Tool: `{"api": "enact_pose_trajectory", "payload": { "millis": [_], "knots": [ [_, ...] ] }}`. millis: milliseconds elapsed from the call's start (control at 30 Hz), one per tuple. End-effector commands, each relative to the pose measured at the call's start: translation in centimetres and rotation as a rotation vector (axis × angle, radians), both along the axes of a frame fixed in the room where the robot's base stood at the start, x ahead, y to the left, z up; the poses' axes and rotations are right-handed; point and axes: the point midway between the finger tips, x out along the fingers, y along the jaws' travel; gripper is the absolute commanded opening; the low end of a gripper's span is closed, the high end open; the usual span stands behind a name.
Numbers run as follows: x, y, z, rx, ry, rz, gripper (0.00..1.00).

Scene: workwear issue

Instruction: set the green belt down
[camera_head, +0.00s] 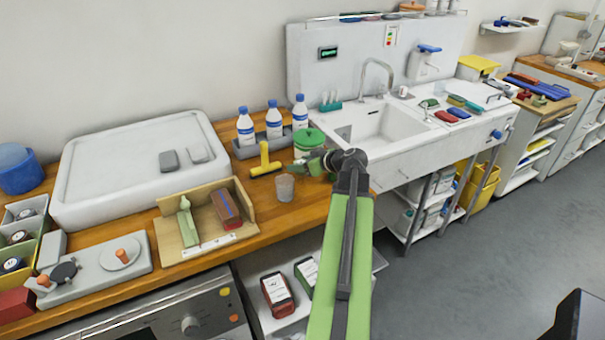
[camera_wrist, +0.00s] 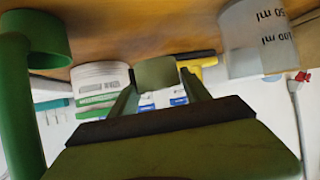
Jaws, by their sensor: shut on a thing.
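My gripper (camera_head: 305,167) is at the end of my green arm, low over the wooden counter, between the green-lidded jar and the clear cup. In the wrist view, my gripper (camera_wrist: 158,92) has its two fingers on either side of a small dull-green piece (camera_wrist: 157,73), which I take to be the green belt, rolled up. It is shut on this piece. In the head view the piece is small and blends with the green gripper. I cannot tell whether it touches the counter (camera_head: 325,196).
A clear measuring cup (camera_head: 285,187) stands close by; it also shows in the wrist view (camera_wrist: 256,38). A yellow T-shaped tool (camera_head: 265,162), green-lidded jar (camera_head: 308,143) and blue-capped bottles (camera_head: 273,120) are behind. A cardboard tray (camera_head: 176,238) is left, the sink (camera_head: 385,128) right.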

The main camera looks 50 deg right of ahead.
Motion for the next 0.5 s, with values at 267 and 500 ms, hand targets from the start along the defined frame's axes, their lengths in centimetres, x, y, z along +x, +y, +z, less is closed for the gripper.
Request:
{"api": "enact_pose_trajectory", "payload": {
  "millis": [267, 500],
  "knots": [
    [0.0, 0.0, -2.9, 0.000, 0.000, 0.001, 0.10],
    [0.1, 0.1, -3.3, 0.000, 0.000, 0.001, 0.10]
  ]
}}
